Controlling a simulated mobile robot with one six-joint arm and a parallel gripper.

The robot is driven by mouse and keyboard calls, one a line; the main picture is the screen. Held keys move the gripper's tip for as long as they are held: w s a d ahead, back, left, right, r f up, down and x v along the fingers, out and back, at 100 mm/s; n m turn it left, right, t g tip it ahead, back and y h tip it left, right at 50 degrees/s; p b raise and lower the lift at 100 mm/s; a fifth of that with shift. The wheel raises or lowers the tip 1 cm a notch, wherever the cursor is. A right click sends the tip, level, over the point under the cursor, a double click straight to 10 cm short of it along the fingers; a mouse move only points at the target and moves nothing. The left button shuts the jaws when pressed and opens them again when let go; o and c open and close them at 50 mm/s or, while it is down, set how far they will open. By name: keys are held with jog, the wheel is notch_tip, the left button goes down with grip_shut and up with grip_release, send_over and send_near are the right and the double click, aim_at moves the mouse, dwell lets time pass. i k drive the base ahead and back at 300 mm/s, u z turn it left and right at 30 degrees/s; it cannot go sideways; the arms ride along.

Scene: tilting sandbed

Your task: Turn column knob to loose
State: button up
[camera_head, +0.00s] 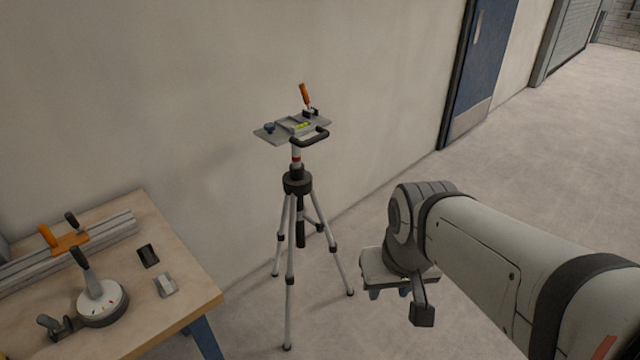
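A tripod (290,225) stands upright on the floor by the wall. Its black collar (297,183) sits at the top of the legs around the centre column (296,157), which has a red band. I cannot make out a separate column knob at this size. On top is a grey plate (268,138) with a blue knob (270,128), a yellow-green level (303,125), an orange-handled lever (305,95) and a black handle (312,138). My gripper (388,293) points down to the right of the tripod, apart from it; its fingers are mostly hidden behind my wrist.
A wooden workbench (190,285) at lower left holds a rail with an orange clamp (68,241), a round dial with a lever (101,300) and two small blocks. A wall (180,100) stands behind the tripod, with a blue door (480,65). The floor at right is clear.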

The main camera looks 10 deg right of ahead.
aim_at(320, 227)
jog(key=u, duration=0.15)
jog(key=i, duration=0.9)
jog(key=z, duration=0.05)
